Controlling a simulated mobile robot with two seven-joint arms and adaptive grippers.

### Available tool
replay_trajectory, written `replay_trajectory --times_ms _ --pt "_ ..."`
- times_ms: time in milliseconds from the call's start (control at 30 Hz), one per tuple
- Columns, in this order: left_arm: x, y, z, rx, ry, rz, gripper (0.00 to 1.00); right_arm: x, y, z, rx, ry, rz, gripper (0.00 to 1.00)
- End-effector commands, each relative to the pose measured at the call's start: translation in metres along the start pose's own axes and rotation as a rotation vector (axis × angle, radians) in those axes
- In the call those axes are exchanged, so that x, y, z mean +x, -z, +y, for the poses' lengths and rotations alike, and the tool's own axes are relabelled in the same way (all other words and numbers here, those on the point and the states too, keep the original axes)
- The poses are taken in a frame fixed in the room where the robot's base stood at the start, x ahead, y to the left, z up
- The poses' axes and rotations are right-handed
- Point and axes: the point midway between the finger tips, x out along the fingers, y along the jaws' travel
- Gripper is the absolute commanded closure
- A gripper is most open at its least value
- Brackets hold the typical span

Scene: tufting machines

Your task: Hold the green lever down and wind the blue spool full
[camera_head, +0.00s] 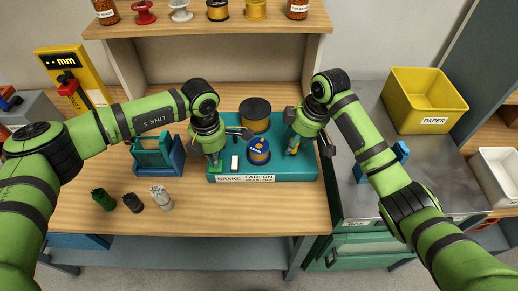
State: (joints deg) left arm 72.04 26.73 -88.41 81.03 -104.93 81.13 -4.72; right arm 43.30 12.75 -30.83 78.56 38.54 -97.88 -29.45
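A teal winding machine (300,174) sits on the wooden table, with a label along its front edge. The blue spool (258,146) stands upright on it, with some yellow showing around its middle. A large dark spool (255,110) stands behind it. My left gripper (214,158) points down at the left part of the machine; the green lever cannot be made out and may be hidden there. My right gripper (293,150) points down at the right part, beside a small blue and orange part. Whether either gripper is open or shut is too small to tell.
A blue holder with a green frame (157,152) stands left of the machine. Several small dark and grey pieces (133,202) stand at the front left. A yellow paper bin (424,100) is on the grey surface at right. A shelf (205,28) spans the back.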

Motion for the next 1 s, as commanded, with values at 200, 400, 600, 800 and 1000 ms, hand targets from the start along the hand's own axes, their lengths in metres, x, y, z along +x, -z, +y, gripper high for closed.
replay_trajectory --times_ms 200,400,600,800,1000 --pt "0.002 0.001 0.000 -0.001 0.001 0.004 1.00 -0.017 0.005 0.001 0.001 -0.002 0.001 0.48" --pt "0.002 0.001 0.000 -0.001 0.001 0.004 1.00 -0.033 0.008 0.001 0.000 -0.002 0.000 0.48" --pt "0.002 0.001 0.000 -0.001 0.001 0.004 1.00 -0.048 0.012 0.001 0.001 -0.002 0.000 0.48" --pt "0.002 0.001 0.000 -0.001 0.001 0.004 1.00 -0.053 0.013 0.001 0.001 -0.001 -0.001 0.48" --pt "0.002 0.001 0.000 -0.001 0.001 0.004 1.00 -0.053 0.013 0.001 0.001 -0.001 -0.001 0.48"
